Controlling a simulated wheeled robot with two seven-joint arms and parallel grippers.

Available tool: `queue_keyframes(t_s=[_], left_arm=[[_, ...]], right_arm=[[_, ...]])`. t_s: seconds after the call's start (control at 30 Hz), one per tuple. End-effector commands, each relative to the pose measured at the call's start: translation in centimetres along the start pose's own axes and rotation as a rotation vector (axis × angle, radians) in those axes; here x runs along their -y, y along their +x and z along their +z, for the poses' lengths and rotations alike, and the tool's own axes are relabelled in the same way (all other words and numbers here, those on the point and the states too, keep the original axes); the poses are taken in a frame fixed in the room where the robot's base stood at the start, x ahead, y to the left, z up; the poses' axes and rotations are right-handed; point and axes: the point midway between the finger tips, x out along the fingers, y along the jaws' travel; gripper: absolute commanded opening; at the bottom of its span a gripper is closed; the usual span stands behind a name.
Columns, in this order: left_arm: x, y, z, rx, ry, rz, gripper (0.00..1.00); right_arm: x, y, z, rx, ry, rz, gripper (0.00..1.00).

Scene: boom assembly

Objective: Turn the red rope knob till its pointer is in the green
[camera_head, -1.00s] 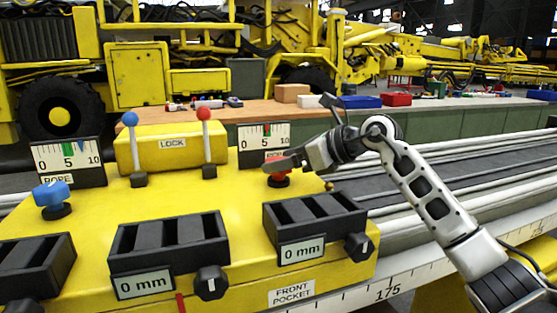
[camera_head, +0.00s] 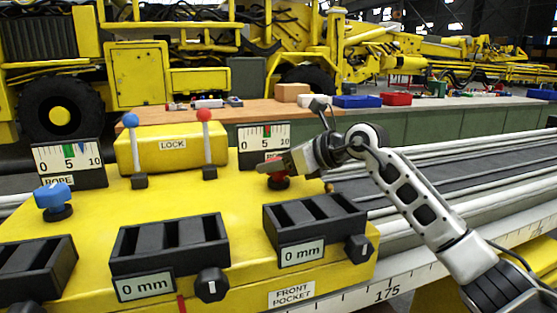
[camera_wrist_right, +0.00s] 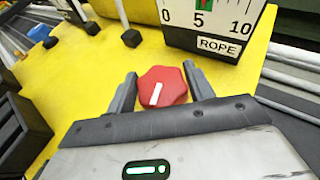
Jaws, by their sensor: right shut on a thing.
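The red rope knob (camera_wrist_right: 162,87) sits between the two fingers of my right gripper (camera_wrist_right: 160,88) in the right wrist view, its white line tilted slightly off vertical. My right gripper (camera_head: 268,170) is shut on this red knob (camera_head: 279,183), which it partly hides in the head view. The rope gauge (camera_head: 264,140) stands just behind the knob, with a red mark and a green patch close together near 5. In the wrist view this gauge (camera_wrist_right: 212,30) is cut off at the top, so I cannot tell exactly where the pointer lies. My left gripper is not in view.
A blue knob (camera_head: 52,196) with its own gauge (camera_head: 70,162) stands at the left. The yellow lock box (camera_head: 172,148) carries a blue-topped and a red-topped lever. Black pocket trays (camera_head: 168,242) line the front of the yellow panel.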

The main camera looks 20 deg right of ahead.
Motion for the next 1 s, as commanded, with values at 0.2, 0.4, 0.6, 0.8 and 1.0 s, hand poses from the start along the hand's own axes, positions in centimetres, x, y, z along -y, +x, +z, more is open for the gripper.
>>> queue_keyframes(t_s=[0.2,0.4,0.6,0.8,1.0], left_arm=[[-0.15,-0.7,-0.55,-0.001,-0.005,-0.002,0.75],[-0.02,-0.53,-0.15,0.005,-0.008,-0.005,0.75],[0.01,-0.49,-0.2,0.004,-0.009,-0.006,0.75],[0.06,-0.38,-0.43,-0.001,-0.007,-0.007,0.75],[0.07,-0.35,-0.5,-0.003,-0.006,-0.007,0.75]], right_arm=[[-0.11,0.0,-0.09,-0.005,0.061,-0.163,0.3],[-0.06,0.01,-0.13,-0.001,0.096,-0.237,0.3],[-0.03,0.0,-0.13,-0.001,0.1,-0.243,0.3],[-0.04,0.01,-0.13,-0.001,0.1,-0.241,0.74],[-0.03,-0.01,-0.07,0.0,0.1,-0.241,0.74]])
